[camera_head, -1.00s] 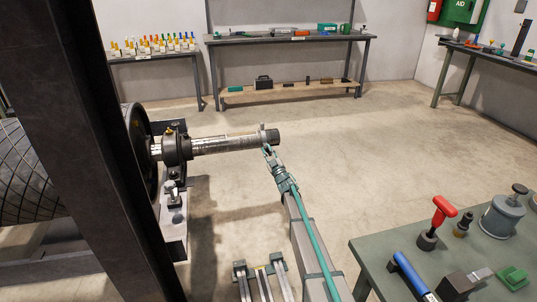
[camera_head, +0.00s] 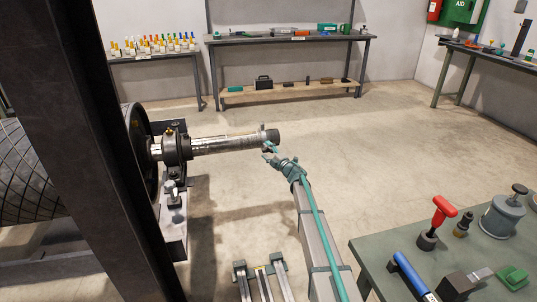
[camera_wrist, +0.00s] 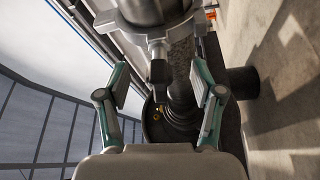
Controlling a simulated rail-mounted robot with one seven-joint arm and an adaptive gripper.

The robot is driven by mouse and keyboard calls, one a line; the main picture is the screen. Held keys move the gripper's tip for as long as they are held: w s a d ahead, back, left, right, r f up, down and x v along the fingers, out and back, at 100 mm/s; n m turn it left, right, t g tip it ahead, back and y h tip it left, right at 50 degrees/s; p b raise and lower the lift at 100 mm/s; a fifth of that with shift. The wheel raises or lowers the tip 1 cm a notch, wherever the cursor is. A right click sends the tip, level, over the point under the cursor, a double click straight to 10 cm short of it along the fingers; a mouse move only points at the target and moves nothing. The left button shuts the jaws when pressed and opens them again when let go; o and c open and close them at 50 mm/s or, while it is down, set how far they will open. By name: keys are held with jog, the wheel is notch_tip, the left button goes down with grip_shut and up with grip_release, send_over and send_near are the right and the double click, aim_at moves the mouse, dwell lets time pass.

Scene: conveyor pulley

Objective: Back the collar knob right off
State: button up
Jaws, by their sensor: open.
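The pulley shaft (camera_head: 225,144) runs rightward from the bearing block (camera_head: 176,147) and ends in a dark, thicker end (camera_head: 272,136). A pale collar (camera_head: 263,134) sits around it just before that end. In the wrist view the collar (camera_wrist: 145,37) crosses the top, and a small part hangs from it that looks like the collar knob (camera_wrist: 159,68). My gripper (camera_head: 268,151) is just below the shaft end in the head view. Its two fingers are open in the wrist view (camera_wrist: 162,88), one on each side of the knob's line. Contact with the knob cannot be told.
A dark upright post (camera_head: 95,120) stands at the left in the head view. The near bench (camera_head: 375,250) at lower right holds a red-handled tool (camera_head: 438,222), a blue-handled tool (camera_head: 410,272) and a grey can (camera_head: 502,215). The floor behind the shaft is clear.

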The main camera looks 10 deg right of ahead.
aim_at(264, 152)
jog(key=o, duration=0.5)
jog(key=shift+s, duration=0.15)
jog(key=shift+s+d, duration=0.15)
jog(key=shift+s, duration=1.55)
jog(key=shift+s+d, duration=0.15)
jog(key=shift+s, duration=1.55)
jog(key=shift+f, duration=0.1)
jog(key=shift+w, duration=0.1)
